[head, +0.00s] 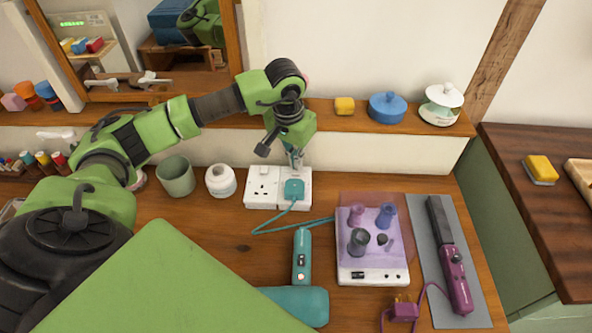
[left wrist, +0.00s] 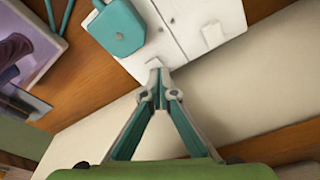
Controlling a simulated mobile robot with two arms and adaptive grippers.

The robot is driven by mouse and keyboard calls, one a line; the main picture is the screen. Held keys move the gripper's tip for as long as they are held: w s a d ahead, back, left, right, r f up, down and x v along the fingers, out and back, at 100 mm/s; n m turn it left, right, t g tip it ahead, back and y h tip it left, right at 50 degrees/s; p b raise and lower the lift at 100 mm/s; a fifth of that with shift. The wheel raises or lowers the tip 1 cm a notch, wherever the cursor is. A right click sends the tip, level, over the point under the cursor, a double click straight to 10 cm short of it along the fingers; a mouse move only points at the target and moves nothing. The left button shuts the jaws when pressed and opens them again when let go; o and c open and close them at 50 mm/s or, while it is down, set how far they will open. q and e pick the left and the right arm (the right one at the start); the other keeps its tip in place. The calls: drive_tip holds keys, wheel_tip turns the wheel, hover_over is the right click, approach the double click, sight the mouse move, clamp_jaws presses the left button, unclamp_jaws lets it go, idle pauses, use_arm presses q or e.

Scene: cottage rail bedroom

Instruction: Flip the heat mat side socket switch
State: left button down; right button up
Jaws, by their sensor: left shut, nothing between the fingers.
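A white double socket (head: 261,199) sits at the back of the wooden table, below the shelf ledge. Its left outlet is empty, with a rocker switch (head: 264,170) above. A teal plug (head: 294,188) is in its right outlet, nearer the grey mat (head: 472,312); it also shows in the left wrist view (left wrist: 117,30). My left gripper (head: 295,163) points down just behind the teal plug. Its fingertips (left wrist: 162,92) are shut and empty at the socket's edge, hiding most of the right switch; contact cannot be told. My right gripper is not in view.
A green pot (head: 176,176) and white jar (head: 221,181) stand left of the socket.

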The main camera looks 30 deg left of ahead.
use_arm(q)
drive_tip(key=shift+s+f, duration=0.1)
drive_tip(key=shift+f, duration=0.05)
drive_tip(key=shift+r+p, duration=0.55)
drive_tip(key=shift+r, duration=0.4)
drive_tip(key=shift+r+p, duration=1.3)
drive_tip(key=shift+r, duration=1.3)
drive_tip(key=shift+f, duration=0.15)
